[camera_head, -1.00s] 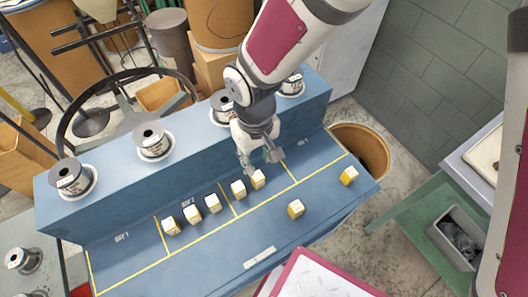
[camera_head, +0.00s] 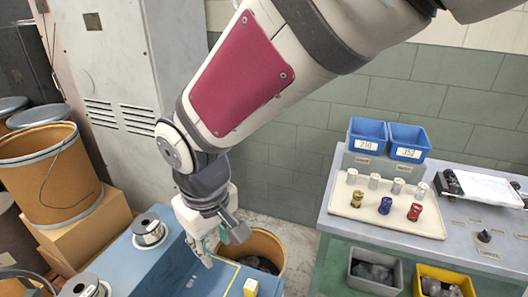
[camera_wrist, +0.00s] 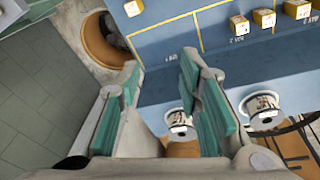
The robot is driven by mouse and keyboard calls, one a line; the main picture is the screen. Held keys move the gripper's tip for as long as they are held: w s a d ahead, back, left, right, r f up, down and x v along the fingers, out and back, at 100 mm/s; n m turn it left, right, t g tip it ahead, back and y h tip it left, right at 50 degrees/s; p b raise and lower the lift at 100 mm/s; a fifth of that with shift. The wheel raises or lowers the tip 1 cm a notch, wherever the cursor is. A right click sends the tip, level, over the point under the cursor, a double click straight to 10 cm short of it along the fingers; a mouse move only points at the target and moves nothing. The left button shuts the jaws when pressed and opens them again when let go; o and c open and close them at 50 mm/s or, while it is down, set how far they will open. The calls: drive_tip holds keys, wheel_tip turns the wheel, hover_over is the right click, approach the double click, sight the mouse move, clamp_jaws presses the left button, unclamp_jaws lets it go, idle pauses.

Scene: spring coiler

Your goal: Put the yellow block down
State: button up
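My gripper (camera_head: 208,258) hangs low over the right end of the blue bench (camera_head: 172,272) in the head view. In the wrist view my gripper (camera_wrist: 160,65) has its two teal-padded fingers spread apart, with only bare bench between them. A yellow block with a pale face (camera_head: 250,287) rests on the bench at the bottom of the head view. In the wrist view one yellow block (camera_wrist: 133,8) sits alone at the top, clear of the fingers. Several more sit at the top right, including this yellow block (camera_wrist: 264,18). Which one the task means cannot be told.
Wire spools (camera_head: 149,231) stand on the bench's raised ledge. An open drum (camera_head: 261,247) stands just beyond the bench's right end. A side table (camera_head: 330,207) at right carries a cream tray (camera_head: 345,205) and blue bins (camera_head: 367,137). Bare floor shows left in the wrist view.

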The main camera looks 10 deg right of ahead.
drive_tip(key=d+r+m+t, duration=0.1)
drive_tip(key=d+r+m, duration=0.1)
drive_tip(key=d+r, duration=0.3)
drive_tip(key=d+r+m, duration=0.2)
drive_tip(key=d+r, duration=0.1)
drive_tip(key=d, duration=0.5)
drive_tip(key=s+d+r+m+t, duration=0.2)
drive_tip(key=s+d+r+m, duration=0.1)
drive_tip(key=s+d, duration=0.6)
drive_tip(key=shift+s+d+r+m, duration=0.2)
drive_tip(key=shift+d+m, duration=0.4)
drive_tip(key=shift+d, duration=0.5)
